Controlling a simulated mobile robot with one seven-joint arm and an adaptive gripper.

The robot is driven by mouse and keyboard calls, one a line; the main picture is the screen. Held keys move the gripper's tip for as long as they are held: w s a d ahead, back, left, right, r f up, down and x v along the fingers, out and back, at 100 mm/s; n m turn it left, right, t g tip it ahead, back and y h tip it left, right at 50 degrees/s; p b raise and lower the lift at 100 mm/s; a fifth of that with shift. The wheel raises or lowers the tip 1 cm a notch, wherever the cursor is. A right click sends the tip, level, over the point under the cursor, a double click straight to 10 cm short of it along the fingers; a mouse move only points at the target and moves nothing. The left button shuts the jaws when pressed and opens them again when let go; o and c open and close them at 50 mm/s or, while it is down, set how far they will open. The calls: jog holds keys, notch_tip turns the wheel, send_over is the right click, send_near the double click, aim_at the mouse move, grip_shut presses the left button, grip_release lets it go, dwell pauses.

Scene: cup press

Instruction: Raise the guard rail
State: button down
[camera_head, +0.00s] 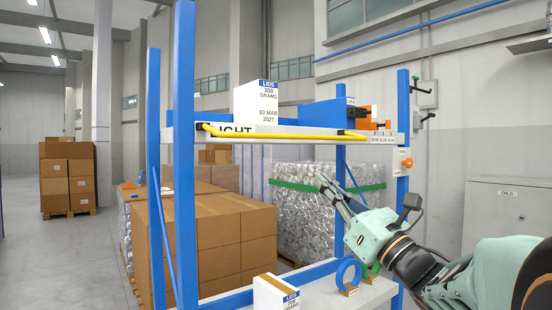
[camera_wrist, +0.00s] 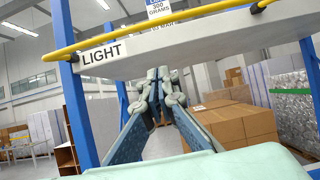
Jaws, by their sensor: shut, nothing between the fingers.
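The guard rail is a thin yellow bar (camera_head: 280,135) along the front of the upper shelf (camera_head: 225,143). In the camera_head view it lies low, across the shelf's front edge and over part of the "LIGHT" label. In the camera_wrist view the yellow rail (camera_wrist: 120,36) crosses the top of the picture, above the label on the shelf edge (camera_wrist: 150,52). My gripper (camera_head: 324,181) is below the shelf, toward its right end, apart from the rail. Its fingers (camera_wrist: 157,88) are shut and empty, below the shelf edge in the camera_wrist view.
A white box (camera_head: 256,104) and a blue bin (camera_head: 318,113) stand on the upper shelf. Blue uprights (camera_head: 186,200) frame the rack. A blue ring (camera_head: 348,272) and another white box (camera_head: 275,293) are on the lower shelf. Stacked cartons (camera_head: 233,235) stand behind.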

jog(key=w+a+r+p, duration=0.2)
jog(key=w+r+p, duration=0.2)
jog(key=r, duration=0.3)
jog(key=shift+w+a+r+p, duration=0.15)
jog(key=shift+w+a+p, duration=0.15)
jog(key=shift+p, duration=0.35)
jog(key=shift+s+d+r+g, duration=0.1)
jog(key=shift+s+r+g, duration=0.05)
jog(key=shift+r+g, duration=0.25)
